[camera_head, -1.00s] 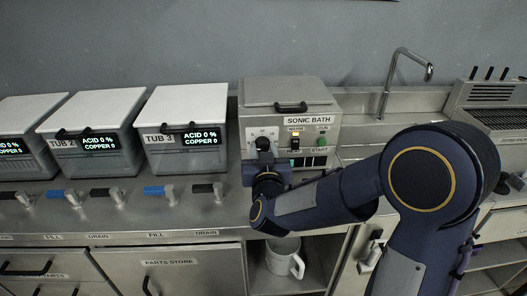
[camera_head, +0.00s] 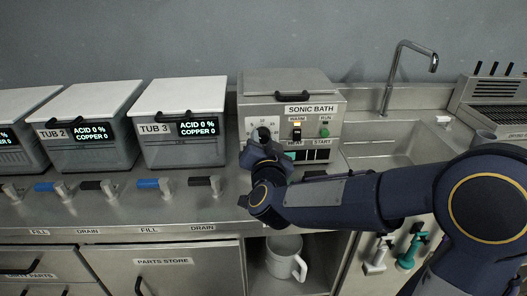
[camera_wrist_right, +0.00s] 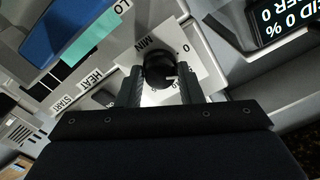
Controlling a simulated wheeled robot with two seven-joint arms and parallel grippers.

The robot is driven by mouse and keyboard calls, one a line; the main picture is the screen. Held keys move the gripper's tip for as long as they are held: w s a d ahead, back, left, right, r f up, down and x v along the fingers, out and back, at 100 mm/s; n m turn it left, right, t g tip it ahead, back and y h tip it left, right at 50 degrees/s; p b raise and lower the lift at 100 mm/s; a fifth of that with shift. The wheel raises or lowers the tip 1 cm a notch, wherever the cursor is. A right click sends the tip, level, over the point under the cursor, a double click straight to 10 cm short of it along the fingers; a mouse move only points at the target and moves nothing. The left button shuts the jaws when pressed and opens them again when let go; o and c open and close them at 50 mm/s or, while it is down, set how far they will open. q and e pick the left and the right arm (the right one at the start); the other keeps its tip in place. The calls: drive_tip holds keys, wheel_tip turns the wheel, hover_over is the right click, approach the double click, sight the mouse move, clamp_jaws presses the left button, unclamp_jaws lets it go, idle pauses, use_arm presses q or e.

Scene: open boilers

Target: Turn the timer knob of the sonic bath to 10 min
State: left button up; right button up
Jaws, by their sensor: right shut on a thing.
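The sonic bath (camera_head: 322,97) is a grey metal box with a lid and a labelled front. Its black timer knob (camera_head: 263,133) sits on a white dial plate (camera_head: 278,123) at the front's left. In the wrist view the knob (camera_wrist_right: 158,70) is between the two fingers of my right gripper (camera_wrist_right: 160,82), which is shut on it. A white mark shows at the knob's lower right there. "MIN" and a "0" are readable on the dial; other numbers are partly hidden by the fingers. In the head view my right gripper (camera_head: 262,146) covers the knob's lower side. My left gripper is not in view.
Right of the knob are a lit WARM lamp (camera_head: 297,122), the HEAT switch (camera_head: 296,134) and a green RUN lamp (camera_head: 325,131). Tub 3 (camera_head: 185,149) stands to the left, a sink (camera_head: 390,150) to the right. Valve handles (camera_head: 203,181) line the counter front.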

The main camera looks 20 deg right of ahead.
drive_tip(key=m+b, duration=0.5)
drive_tip(key=m, duration=0.1)
drive_tip(key=shift+f, duration=0.2)
drive_tip(key=m+b, duration=0.4)
drive_tip(key=m, duration=0.1)
drive_tip(key=shift+r, duration=0.1)
drive_tip(key=shift+m, duration=0.5)
drive_tip(key=o, duration=1)
drive_tip(key=shift+r, duration=0.1)
drive_tip(key=v, duration=0.7)
drive_tip(key=shift+s+a+p, duration=0.1)
drive_tip(key=shift+s+p, duration=0.25)
drive_tip(key=shift+s, duration=0.05)
